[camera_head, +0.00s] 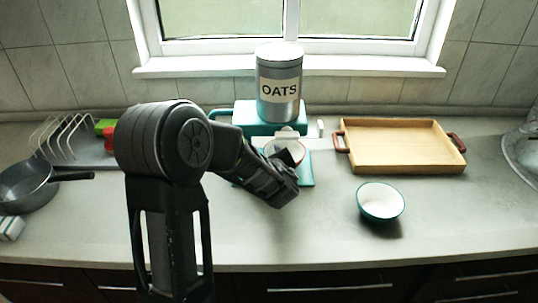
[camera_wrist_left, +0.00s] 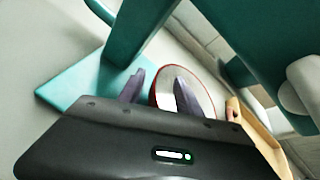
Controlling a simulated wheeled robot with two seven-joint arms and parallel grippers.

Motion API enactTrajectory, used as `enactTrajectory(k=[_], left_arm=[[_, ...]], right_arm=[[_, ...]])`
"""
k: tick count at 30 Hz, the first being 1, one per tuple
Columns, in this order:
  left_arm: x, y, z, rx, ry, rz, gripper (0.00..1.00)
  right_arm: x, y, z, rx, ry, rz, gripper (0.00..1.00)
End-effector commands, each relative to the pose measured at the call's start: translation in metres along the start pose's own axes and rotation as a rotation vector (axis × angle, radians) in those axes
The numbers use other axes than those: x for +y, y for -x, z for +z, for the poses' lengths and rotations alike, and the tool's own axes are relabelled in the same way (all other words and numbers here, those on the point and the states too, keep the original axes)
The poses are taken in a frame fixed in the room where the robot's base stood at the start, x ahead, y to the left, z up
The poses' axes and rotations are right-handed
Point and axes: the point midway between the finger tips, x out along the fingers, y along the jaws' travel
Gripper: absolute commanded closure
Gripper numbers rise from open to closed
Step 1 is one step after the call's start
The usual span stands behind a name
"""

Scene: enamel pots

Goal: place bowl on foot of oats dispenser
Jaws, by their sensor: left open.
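The oats dispenser has a grey canister (camera_head: 279,88) labelled OATS on a teal body. Its flat teal foot (camera_head: 306,172) reaches out in front and also shows in the left wrist view (camera_wrist_left: 65,88). A white bowl with a red rim (camera_head: 297,150) is at the foot, below the spout, partly hidden by my left arm. It also shows in the left wrist view (camera_wrist_left: 168,82). My left gripper (camera_head: 272,180) is open, its fingers (camera_wrist_left: 160,92) close to the bowl's rim. I cannot tell if they touch it. My right gripper is out of view.
A second bowl, white inside and teal outside (camera_head: 381,203), stands at the front right. A wooden tray (camera_head: 402,147) with red handles is behind it. A dark pan (camera_head: 25,186) and a wire rack (camera_head: 68,137) are at the left. The front middle counter is clear.

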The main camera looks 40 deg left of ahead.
Motion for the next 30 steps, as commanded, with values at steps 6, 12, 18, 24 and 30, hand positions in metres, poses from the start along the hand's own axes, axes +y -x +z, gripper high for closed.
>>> enactTrajectory(k=[6, 12, 18, 24, 30], left_arm=[[0.000, 0.002, 0.000, 0.000, 0.000, -0.001, 0.59], [0.000, 0.019, -0.001, 0.001, 0.001, -0.002, 0.59], [-0.001, 0.058, 0.000, 0.000, 0.002, -0.005, 0.59], [0.000, 0.098, 0.000, 0.000, 0.001, -0.003, 0.59], [0.000, 0.118, 0.000, 0.000, 0.001, -0.001, 0.59]], right_arm=[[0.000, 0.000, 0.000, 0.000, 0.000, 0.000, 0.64], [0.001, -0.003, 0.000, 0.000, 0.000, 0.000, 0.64], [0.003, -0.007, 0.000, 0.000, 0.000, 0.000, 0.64], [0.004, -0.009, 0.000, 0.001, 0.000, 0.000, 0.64], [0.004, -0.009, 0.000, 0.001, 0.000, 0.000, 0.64]])
